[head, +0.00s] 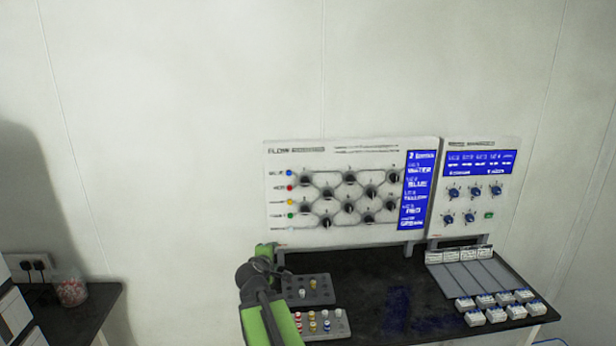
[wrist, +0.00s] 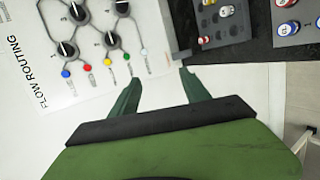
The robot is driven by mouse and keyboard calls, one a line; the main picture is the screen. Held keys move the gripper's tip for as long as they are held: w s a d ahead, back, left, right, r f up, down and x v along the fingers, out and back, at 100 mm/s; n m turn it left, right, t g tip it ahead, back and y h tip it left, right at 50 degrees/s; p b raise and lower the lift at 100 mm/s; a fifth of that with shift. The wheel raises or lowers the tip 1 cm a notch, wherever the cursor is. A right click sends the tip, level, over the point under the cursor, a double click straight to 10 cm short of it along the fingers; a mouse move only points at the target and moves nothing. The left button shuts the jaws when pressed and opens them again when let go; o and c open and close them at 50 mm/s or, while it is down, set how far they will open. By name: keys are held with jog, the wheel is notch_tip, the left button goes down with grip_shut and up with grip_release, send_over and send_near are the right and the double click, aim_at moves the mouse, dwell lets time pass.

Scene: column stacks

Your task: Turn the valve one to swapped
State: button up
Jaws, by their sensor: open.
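The flow routing panel (head: 350,236) is a white board with several black valve knobs joined by grey lines. A blue screen (head: 417,190) is at its right. The knob nearest the blue and red dots shows at the panel's upper left (head: 305,178). I cannot clearly read its number or tell which knob is valve one. The wrist view shows part of the panel tilted, with a black knob (wrist: 67,49) at upper left. My gripper (wrist: 160,88) is open and empty, its fingers apart from all knobs. In the head view its fingertips are hard to make out.
A second white panel (head: 465,230) with blue knobs stands to the right. Grey trays with small vials (head: 308,288) lie on the black bench (head: 375,280) below the panel. A grey rack (head: 470,275) and several small white boxes (head: 497,315) are at the right.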

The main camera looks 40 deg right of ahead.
jog(key=s+d+r+n+t+h+p, duration=0.25)
jog(key=d+r+n, duration=0.25)
jog(key=d+r, duration=0.4)
jog(key=n+t+y, duration=0.3)
jog(key=n+t, duration=0.2)
jog(key=n, duration=0.8)
send_near(306, 184)
jog(key=shift+g+h, duration=0.25)
jog(key=x, duration=0.9)
jog(key=shift+w+p, duration=0.25)
jog(key=shift+p, duration=0.15)
jog(key=c, duration=1.2)
jog(key=shift+s+d, duration=0.1)
